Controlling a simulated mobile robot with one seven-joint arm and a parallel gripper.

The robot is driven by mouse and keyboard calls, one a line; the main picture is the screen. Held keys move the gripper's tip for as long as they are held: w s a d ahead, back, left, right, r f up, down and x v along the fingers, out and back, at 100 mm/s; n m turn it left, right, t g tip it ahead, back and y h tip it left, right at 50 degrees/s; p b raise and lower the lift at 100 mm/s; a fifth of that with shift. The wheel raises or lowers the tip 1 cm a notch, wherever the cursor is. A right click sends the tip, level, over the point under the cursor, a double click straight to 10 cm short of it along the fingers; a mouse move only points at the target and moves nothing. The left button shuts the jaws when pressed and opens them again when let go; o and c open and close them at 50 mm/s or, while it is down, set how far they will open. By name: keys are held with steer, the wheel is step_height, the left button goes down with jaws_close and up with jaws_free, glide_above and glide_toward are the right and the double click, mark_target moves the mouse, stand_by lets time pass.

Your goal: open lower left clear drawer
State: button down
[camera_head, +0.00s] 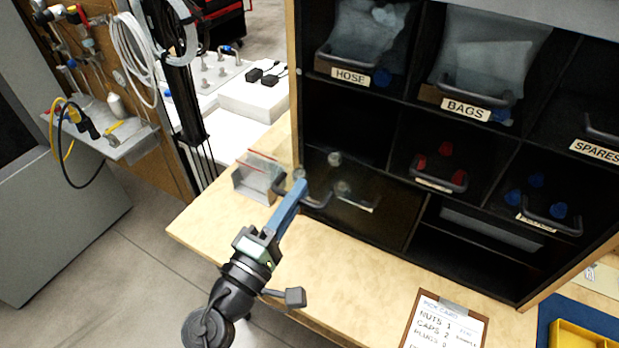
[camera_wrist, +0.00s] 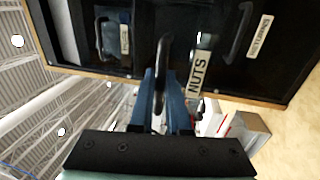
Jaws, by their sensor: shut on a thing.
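The lower left clear drawer (camera_head: 385,222) sits in the bottom row of the black cabinet in the head view. A few grey nuts (camera_head: 342,188) show through it. Its dark curved handle (camera_head: 318,203) is at the drawer's left part; it also shows in the wrist view (camera_wrist: 162,62). A "NUTS" label (camera_wrist: 198,74) is beside the handle in the wrist view. My gripper (camera_head: 298,188) has its blue fingers on both sides of the handle, shut on it; they also show in the wrist view (camera_wrist: 164,92). I cannot tell whether the drawer stands out from the cabinet.
Other labelled drawers, "HOSE" (camera_head: 350,75) and "BAGS" (camera_head: 466,108), are above. A clipboard (camera_head: 445,322) lies at the front. The tabletop before the drawer is mostly clear.

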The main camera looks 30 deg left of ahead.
steer(key=shift+s, duration=0.7)
steer(key=c, duration=0.9)
jaws_free()
steer(key=s+b, duration=0.1)
steer(key=s, duration=0.3)
steer(key=s+f+b, duration=0.1)
steer(key=s, duration=0.3)
steer(key=s+f+b, duration=0.1)
steer(key=s, duration=0.3)
steer(key=shift+s+a+f+b, duration=0.15)
steer(key=shift+s+a+b, duration=0.1)
steer(key=shift+s+b, duration=0.1)
